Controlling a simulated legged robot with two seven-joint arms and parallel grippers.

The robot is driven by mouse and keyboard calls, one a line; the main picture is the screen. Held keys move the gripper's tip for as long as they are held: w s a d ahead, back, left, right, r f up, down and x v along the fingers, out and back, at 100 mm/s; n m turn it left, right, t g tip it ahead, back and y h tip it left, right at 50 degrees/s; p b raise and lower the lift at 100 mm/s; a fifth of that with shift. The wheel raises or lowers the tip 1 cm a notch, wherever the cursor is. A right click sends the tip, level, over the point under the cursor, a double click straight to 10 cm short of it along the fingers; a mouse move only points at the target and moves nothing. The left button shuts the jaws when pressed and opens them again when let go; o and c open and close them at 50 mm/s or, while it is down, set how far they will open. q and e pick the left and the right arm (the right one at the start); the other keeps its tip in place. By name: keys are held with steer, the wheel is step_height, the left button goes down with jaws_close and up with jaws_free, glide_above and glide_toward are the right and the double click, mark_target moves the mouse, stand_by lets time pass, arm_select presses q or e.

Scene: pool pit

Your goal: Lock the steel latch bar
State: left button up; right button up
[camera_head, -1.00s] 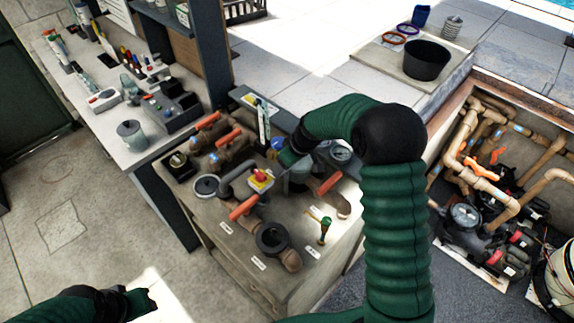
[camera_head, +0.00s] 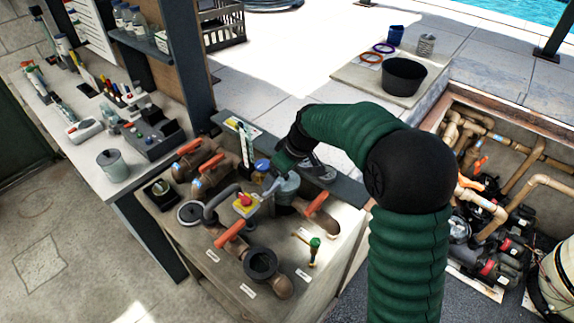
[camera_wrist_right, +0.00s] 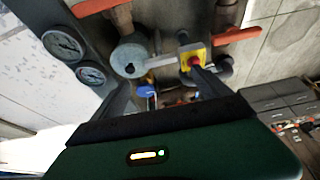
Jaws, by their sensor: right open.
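The steel latch bar (camera_wrist_right: 160,61) is a short pale grey bar. In the right wrist view it runs from the round grey housing (camera_wrist_right: 128,57) toward the yellow box with a red knob (camera_wrist_right: 192,60). In the head view the bar (camera_head: 269,189) is small, between the housing (camera_head: 287,187) and the yellow box (camera_head: 245,203). My right gripper (camera_wrist_right: 163,82) is open, its dark fingers spread at either side below the bar, with nothing held. In the head view it is small and partly hidden by my green arm. My left gripper is out of view.
Orange-handled valves (camera_head: 232,233) and pipes crowd the bench around the bar. Two gauges (camera_wrist_right: 63,45) sit beside the housing. A small green-handled tool (camera_head: 314,250) stands at the bench front. A pit with pipes (camera_head: 500,190) lies to the right.

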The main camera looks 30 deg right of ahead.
steer(key=a+v, duration=0.1)
steer(key=v, duration=0.6)
steer(key=shift+d+r+b, duration=0.15)
steer(key=shift+d+b, duration=0.2)
steer(key=shift+d, duration=0.15)
steer(key=shift+s, duration=0.1)
